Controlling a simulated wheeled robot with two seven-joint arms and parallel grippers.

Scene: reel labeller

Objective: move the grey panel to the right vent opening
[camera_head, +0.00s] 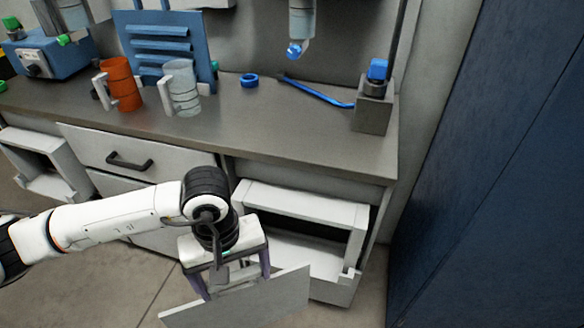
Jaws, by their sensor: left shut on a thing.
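The flat grey panel (277,294) is at the bottom middle of the head view, low in front of the cabinet. My left gripper (236,280) is shut on the panel's upper part and holds it at a tilt. The right vent opening (318,249) is a pale rectangular frame low in the cabinet, just behind and to the right of the panel. Its dark inside shows, and the panel and gripper hide part of its lower left. My right gripper is not in view.
A second pale opening (45,180) is at the far left, beside a drawer with a black handle (130,162). The counter (250,125) holds an orange mug (121,86), a clear mug (183,90) and a blue louvred panel (160,42). A dark blue wall (490,180) bounds the right.

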